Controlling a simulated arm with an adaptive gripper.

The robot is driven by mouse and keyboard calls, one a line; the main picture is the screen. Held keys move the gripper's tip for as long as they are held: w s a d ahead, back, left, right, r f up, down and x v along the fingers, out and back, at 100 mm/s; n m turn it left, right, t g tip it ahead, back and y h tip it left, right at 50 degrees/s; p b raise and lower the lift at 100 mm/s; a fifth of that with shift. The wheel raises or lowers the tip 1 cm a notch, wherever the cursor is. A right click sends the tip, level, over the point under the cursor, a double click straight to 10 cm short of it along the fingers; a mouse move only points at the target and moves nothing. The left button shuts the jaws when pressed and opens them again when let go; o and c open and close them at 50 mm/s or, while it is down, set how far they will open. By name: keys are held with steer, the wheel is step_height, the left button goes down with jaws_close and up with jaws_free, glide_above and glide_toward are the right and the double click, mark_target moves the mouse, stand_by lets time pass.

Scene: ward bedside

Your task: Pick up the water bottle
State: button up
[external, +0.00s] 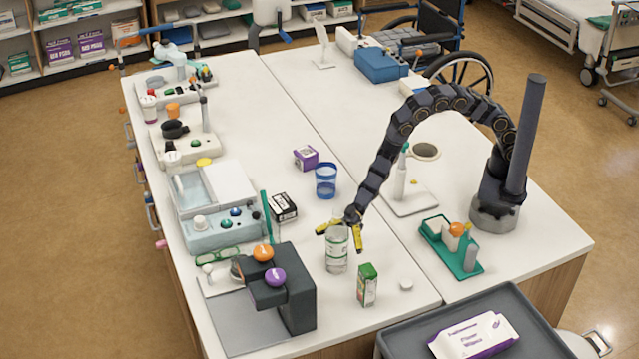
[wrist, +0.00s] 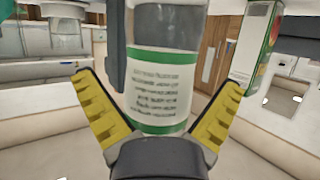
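The water bottle (external: 337,254) is clear with a white and green label and stands upright on the white table in the external view. In the wrist view the bottle (wrist: 165,85) fills the middle, with its printed label facing the camera. My gripper (external: 340,238) is at the bottle's upper part, with its yellow-padded fingers spread. In the wrist view my gripper (wrist: 160,110) is open, one finger on each side of the bottle, with visible gaps between the pads and the bottle. The bottle's top is partly hidden by my gripper in the external view.
A green and white carton (external: 367,286) stands close to the right of the bottle. A dark machine (external: 298,290) with orange and purple knobs is close on the left. A small white disc (external: 406,285) lies at right.

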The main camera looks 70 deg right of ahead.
steer(key=c, duration=1.1)
steer(key=shift+r, duration=0.15)
